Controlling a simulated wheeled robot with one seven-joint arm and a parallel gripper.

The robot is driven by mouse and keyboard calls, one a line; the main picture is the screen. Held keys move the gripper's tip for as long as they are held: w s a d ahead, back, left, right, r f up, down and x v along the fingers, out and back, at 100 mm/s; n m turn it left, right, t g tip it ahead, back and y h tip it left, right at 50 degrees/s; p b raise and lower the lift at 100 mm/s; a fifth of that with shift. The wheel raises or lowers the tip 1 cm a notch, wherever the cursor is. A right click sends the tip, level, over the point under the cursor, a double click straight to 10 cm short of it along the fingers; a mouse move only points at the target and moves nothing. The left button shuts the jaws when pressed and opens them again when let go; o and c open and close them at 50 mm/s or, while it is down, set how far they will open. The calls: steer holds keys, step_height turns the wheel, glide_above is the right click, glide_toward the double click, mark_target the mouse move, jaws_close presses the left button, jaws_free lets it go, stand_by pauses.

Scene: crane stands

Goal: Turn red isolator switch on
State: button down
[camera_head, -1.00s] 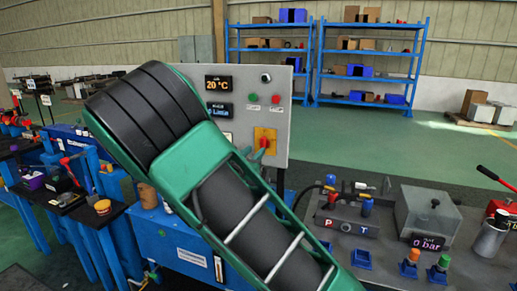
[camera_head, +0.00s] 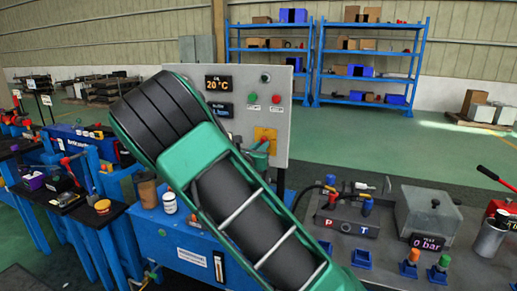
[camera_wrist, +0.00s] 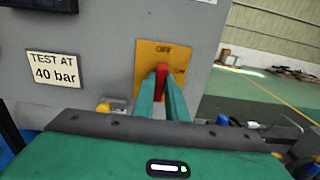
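The isolator switch is a red handle (camera_wrist: 162,73) on a yellow plate (camera_wrist: 150,54), on a grey panel. Short dark lettering above the handle is too blurred to read surely. My gripper (camera_wrist: 164,84) has its two green fingers on either side of the red handle, with only a narrow gap between them. I cannot tell whether they press on it. In the head view the yellow plate (camera_head: 266,133) shows beyond my gripper (camera_head: 259,152), and the fingers hide most of the handle.
The grey panel (camera_head: 283,120) also carries a 20 °C display (camera_head: 219,83), a green button (camera_head: 253,97) and a red button (camera_head: 276,99). A bench (camera_head: 440,265) with a valve block and a clear-covered box stands to the right. Blue shelves (camera_head: 369,65) stand far behind.

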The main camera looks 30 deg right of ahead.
steer(key=shift+m, duration=0.3)
steer(key=shift+s+d+f+m, duration=0.1)
steer(key=shift+f+m, duration=0.1)
steer(key=shift+m, duration=2.65)
steer(key=shift+s+d+f+m, duration=0.1)
steer(key=shift+s+f+m, duration=0.05)
steer(key=shift+m, duration=2.75)
steer(key=shift+s+f+m, duration=0.1)
steer(key=shift+f+m, duration=0.1)
steer(key=shift+m, duration=2.65)
steer(key=c, duration=1.8)
jaws_free()
steer(key=shift+o, duration=0.2)
steer(key=shift+r, duration=0.1)
steer(key=v, duration=1)
steer(key=shift+s+a, duration=0.25)
steer(key=shift+a, duration=0.05)
